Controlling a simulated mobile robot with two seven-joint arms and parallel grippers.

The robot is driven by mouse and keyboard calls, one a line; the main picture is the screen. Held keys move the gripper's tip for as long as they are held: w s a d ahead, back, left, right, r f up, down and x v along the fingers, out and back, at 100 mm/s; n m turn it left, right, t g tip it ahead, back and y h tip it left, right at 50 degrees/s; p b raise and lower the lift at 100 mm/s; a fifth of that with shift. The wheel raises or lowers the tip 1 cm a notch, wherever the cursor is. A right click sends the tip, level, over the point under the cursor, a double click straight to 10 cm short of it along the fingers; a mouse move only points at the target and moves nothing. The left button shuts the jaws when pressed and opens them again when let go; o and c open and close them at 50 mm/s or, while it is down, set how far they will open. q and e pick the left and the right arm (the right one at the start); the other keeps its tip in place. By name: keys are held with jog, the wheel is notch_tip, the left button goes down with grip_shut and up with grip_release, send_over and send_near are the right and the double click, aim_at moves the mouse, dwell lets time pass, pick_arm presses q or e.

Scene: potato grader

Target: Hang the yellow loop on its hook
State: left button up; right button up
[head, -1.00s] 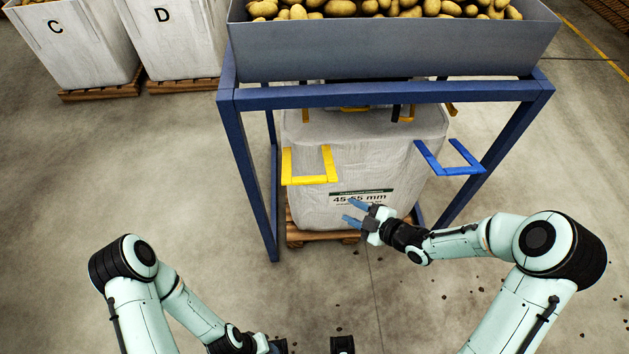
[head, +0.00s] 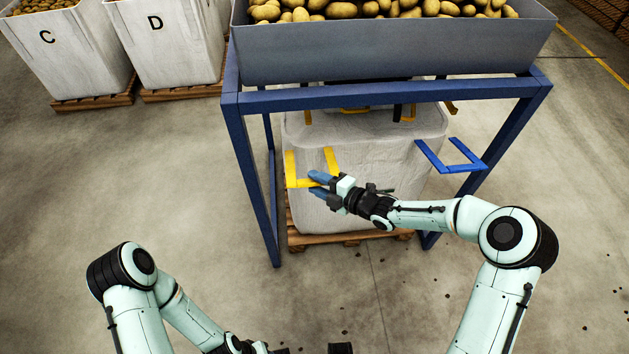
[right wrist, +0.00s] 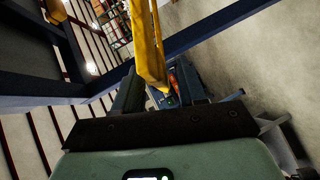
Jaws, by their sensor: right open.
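The yellow loop (head: 291,166) stands out from the front left of the white bulk bag (head: 400,165), its lower bar facing me. My right gripper (head: 312,184) is open at the right part of that bar. In the right wrist view the yellow strap (right wrist: 148,50) runs down between the two open fingers (right wrist: 160,92); I cannot tell whether they touch it. Small yellow pieces (head: 307,117) and a dark one (head: 397,112) show under the blue frame; I cannot tell which is the hook. My left gripper (head: 265,347) is cut off at the bottom edge, its fingers unclear.
The bag stands on a wooden pallet (head: 335,239). Floor in front is clear apart from small crumbs.

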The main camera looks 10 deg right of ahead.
jog(key=shift+w+a+f, duration=0.15)
jog(key=shift+w+a, duration=0.3)
grip_shut()
jog(key=shift+r+p, duration=0.35)
jog(key=shift+p, duration=0.1)
jog(key=r+p, duration=0.1)
jog(key=w+r+p, duration=0.1)
jog(key=p, duration=0.1)
jog(key=shift+w+r+m+g+h, duration=0.15)
jog(key=shift+r+m+g+h, duration=0.15)
jog(key=shift+g, duration=0.1)
pick_arm(q)
jog(key=w+r+t+p, duration=0.1)
jog(key=w+r+p, duration=0.4)
jog(key=r, duration=0.6)
jog(key=shift+w, duration=0.9)
pick_arm(e)
jog(key=w+r, duration=0.5)
jog(key=shift+w+r, duration=0.2)
jog(key=shift+r, duration=0.2)
pick_arm(q)
jog(key=shift+r, duration=0.1)
pick_arm(e)
jog(key=shift+d+f, duration=0.1)
